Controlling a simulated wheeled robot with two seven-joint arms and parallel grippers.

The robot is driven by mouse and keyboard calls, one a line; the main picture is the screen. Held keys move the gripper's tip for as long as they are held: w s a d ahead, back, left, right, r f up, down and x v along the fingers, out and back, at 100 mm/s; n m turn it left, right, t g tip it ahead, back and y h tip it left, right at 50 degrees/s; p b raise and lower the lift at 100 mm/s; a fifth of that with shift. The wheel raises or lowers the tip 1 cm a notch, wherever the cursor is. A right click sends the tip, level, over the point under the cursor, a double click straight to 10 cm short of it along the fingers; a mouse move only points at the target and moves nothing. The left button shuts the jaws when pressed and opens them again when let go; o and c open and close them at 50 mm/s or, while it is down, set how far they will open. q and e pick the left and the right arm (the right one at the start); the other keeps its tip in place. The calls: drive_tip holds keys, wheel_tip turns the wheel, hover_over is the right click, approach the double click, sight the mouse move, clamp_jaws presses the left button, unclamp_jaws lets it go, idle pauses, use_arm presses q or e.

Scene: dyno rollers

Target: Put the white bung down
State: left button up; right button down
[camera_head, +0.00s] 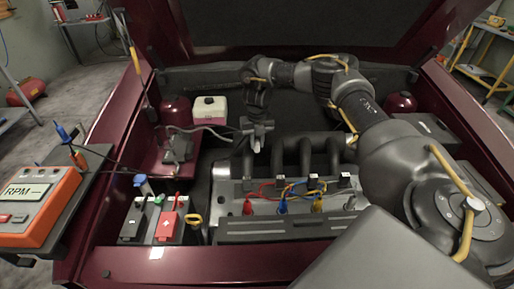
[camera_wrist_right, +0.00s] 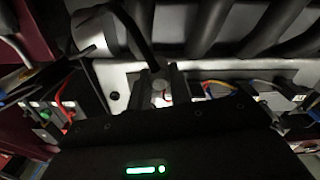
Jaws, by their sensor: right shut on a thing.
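My right gripper (camera_head: 257,143) hangs over the back edge of the engine, left of the dark intake pipes. In the right wrist view its fingertips (camera_wrist_right: 160,96) are closed together, with a small pale bit of the white bung (camera_wrist_right: 161,86) showing between them. The fingers hide most of the bung, and I cannot make it out in the head view. A dark hose (camera_wrist_right: 140,35) runs down close to the fingers; I cannot tell whether it touches them. My left gripper is not in view.
Dark intake pipes (camera_head: 305,150) stand right of the gripper. Coloured leads (camera_head: 282,190) cross the engine top. The battery (camera_head: 145,222) is at front left, and an orange RPM meter (camera_head: 35,205) is at far left.

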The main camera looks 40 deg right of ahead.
sight(257, 148)
drive_tip(key=f, duration=0.3)
drive_tip(key=shift+w+d+f, duration=0.15)
drive_tip(key=shift+w+f, duration=0.05)
drive_tip(key=shift+w, duration=0.05)
drive_tip(key=shift+f, duration=0.1)
drive_tip(key=shift+f, duration=0.15)
drive_tip(key=c, duration=1.3)
unclamp_jaws()
wheel_tip(257, 148, up, 12)
drive_tip(key=shift+s+r, duration=0.1)
drive_tip(key=shift+r, duration=0.1)
